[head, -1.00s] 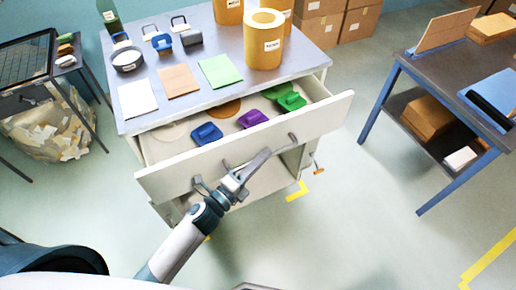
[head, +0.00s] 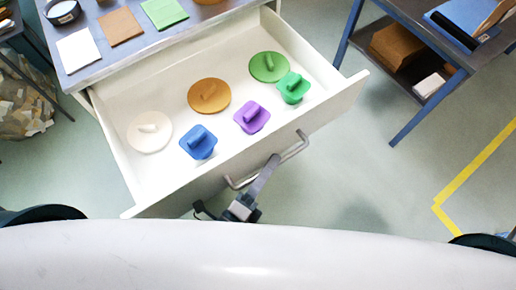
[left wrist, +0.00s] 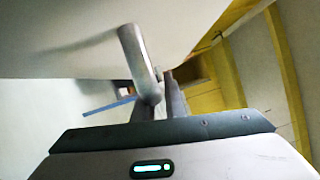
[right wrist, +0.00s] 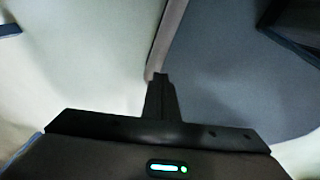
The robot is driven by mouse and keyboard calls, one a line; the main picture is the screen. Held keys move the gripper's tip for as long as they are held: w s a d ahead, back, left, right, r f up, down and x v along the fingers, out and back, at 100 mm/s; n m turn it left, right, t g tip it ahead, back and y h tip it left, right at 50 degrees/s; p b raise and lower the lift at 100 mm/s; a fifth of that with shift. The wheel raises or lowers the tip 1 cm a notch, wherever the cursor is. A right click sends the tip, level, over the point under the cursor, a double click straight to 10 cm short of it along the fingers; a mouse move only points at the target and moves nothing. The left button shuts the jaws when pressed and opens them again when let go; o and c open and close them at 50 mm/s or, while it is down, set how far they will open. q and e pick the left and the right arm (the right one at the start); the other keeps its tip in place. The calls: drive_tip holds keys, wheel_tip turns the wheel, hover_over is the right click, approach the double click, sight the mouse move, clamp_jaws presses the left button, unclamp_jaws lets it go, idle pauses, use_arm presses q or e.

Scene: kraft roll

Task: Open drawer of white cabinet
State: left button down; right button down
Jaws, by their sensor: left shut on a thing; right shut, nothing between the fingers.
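The white cabinet's drawer (head: 345,100) is pulled far out in the head view, its inside exposed. A grey bar handle (head: 296,150) runs along its front. My left gripper (head: 270,165) is shut on the handle near its middle. In the left wrist view the handle (left wrist: 138,52) rises from between the left fingers (left wrist: 157,105), close to the drawer front (left wrist: 70,35). My right gripper (right wrist: 160,80) shows only in the right wrist view, shut and empty, away from the drawer.
In the drawer lie a white disc (head: 150,130), an orange disc (head: 209,95), a green disc (head: 269,67), and blue (head: 198,142), purple (head: 251,117) and green (head: 293,87) lid-like pieces. A blue-legged table (head: 402,122) stands right. Floor between is clear.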

use_arm(q)
drive_tip(key=shift+s+d, duration=0.5)
drive_tip(key=shift+s, duration=0.2)
drive_tip(key=c, duration=1.8)
unclamp_jaws()
use_arm(e)
drive_tip(key=shift+s+d+f, duration=0.1)
drive_tip(key=shift+d+f, duration=0.05)
drive_tip(key=shift+d, duration=0.35)
drive_tip(key=shift+a, duration=0.1)
